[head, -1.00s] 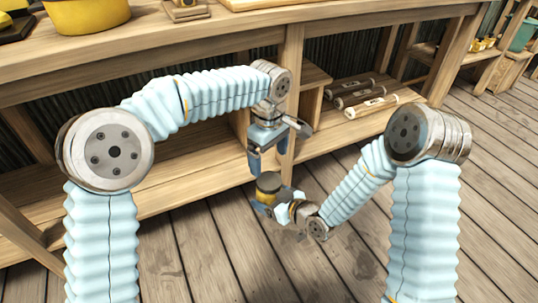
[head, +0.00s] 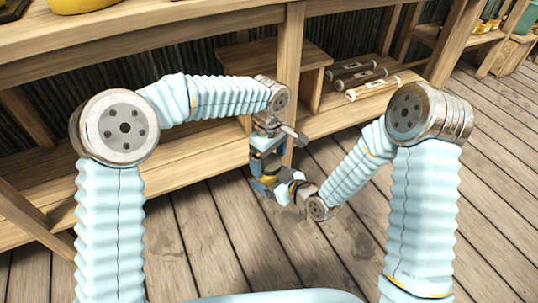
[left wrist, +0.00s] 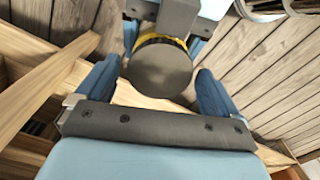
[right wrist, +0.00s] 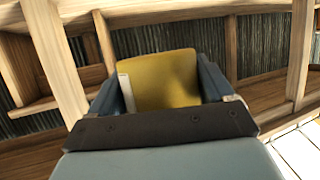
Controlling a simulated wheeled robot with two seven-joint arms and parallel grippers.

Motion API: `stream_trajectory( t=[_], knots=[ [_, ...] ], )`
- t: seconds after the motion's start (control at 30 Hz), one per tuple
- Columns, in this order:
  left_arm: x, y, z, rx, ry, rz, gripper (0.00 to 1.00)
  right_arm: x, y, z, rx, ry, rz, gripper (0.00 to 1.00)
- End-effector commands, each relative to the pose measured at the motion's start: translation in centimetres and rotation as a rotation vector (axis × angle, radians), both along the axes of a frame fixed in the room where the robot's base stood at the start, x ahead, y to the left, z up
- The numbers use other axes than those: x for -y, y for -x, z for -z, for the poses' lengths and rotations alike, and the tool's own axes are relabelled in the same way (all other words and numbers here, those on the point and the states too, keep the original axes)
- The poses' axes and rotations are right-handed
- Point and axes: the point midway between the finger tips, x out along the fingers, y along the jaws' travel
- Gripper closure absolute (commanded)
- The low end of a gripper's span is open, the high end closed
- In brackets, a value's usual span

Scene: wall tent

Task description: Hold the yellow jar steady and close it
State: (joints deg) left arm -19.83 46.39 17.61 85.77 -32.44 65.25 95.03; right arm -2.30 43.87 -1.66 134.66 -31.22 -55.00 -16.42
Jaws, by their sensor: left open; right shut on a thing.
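The yellow jar (right wrist: 160,78) is between the fingers of my right gripper (right wrist: 158,85), which is shut on it, as the right wrist view shows. A pale strip shows at the jar's left side there. In the left wrist view a dark round lid (left wrist: 160,68) tops the jar, with a thin yellow rim (left wrist: 168,38) behind it. My left gripper (left wrist: 160,88) is open, its two blue fingers on either side of the lid. In the head view the left gripper (head: 265,162) is right above the jar (head: 268,180), which is mostly hidden.
A wooden workbench (head: 200,40) runs across the back, with a lower shelf (head: 150,165) behind the grippers. Several rolled tubes (head: 365,80) lie on a shelf to the right. The plank floor (head: 250,250) below is clear.

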Motion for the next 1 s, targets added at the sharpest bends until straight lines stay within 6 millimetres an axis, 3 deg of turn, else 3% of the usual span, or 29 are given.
stream_trajectory(
  t=[0.07,0.43,0.57,0.8,1.0],
  knots=[
    [0.0,0.0,-0.02,0.0,0.0,0.0,0.08,-0.01,-0.01,-0.03,0.001,-0.001,0.0,1.0],
    [0.0,-0.01,-0.04,0.0,0.0,0.0,0.63,-0.01,0.0,-0.02,0.001,-0.001,0.0,1.0],
    [-0.01,-0.02,-0.05,0.0,0.0,0.068,0.64,-0.01,0.0,-0.02,0.0,0.0,0.0,1.0],
    [-0.01,-0.03,-0.01,0.001,0.002,0.595,0.64,-0.02,0.01,-0.01,0.0,0.0,-0.001,1.0],
    [-0.02,-0.04,0.01,0.001,0.002,0.865,0.64,-0.02,0.01,0.0,0.0,0.0,-0.001,1.0]
  ],
)
